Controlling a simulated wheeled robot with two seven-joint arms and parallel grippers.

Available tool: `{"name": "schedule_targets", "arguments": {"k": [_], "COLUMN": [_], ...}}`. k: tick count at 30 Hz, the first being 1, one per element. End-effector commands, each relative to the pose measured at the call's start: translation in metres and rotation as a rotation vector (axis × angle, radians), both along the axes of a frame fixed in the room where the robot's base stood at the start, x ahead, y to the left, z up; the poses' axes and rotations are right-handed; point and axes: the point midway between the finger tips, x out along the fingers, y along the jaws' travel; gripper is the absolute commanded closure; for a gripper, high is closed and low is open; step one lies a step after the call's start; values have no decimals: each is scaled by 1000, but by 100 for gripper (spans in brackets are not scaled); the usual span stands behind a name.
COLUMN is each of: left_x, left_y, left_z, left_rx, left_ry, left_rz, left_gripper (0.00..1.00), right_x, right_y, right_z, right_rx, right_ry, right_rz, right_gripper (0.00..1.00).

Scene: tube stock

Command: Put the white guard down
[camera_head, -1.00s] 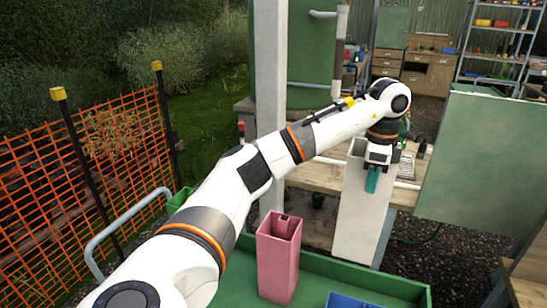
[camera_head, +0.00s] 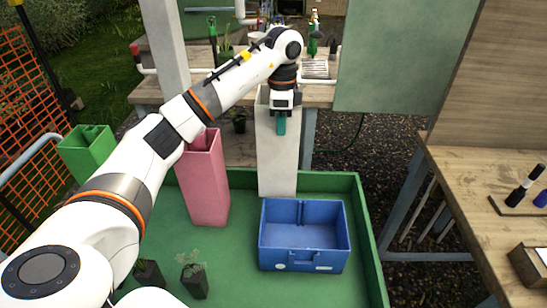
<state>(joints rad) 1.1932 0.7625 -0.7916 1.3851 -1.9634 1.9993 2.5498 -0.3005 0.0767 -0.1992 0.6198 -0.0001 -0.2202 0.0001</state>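The white guard (camera_head: 278,155) is a tall pale tapered sleeve, upright in the middle of the head view, right of a pink guard (camera_head: 207,185). My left gripper (camera_head: 281,122) is at its top, with one teal finger showing on the outside of the near wall and the other hidden. It looks shut on the guard's upper edge. The guard's lower end shows in front of the back rim of the green tray (camera_head: 345,185), behind a blue crate. I cannot tell whether it touches the tray floor. My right gripper is not in view.
The blue crate (camera_head: 303,255) stands close in front of the guard. Small potted plants (camera_head: 194,278) sit at the tray's front left. A green guard (camera_head: 87,150) is at the left. A wooden bench (camera_head: 480,185) stands at the right. Tray floor is bare right of the crate.

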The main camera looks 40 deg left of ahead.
Motion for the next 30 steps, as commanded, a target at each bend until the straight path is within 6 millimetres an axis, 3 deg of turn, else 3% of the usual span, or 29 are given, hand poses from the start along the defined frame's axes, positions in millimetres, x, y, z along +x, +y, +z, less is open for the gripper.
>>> {"name": "schedule_targets", "arguments": {"k": [3, 9, 16, 22, 30], "left_x": [-1, 0, 0, 0, 0], "left_y": [1, 0, 0, 0, 1], "left_z": [-32, -68, -86, -113, -116], "left_rx": [1, 1, 1, 1, 1], "left_ry": [4, 1, 0, 1, -2], "left_rz": [0, 0, 1, 0, 0], "left_gripper": [100, 100, 100, 100, 100], "right_x": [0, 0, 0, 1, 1], "right_y": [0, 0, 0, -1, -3], "right_z": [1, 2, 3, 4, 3], "right_rx": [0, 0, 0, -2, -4], "right_ry": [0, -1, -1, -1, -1], "right_rz": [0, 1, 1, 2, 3], "right_gripper": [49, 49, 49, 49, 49]}}
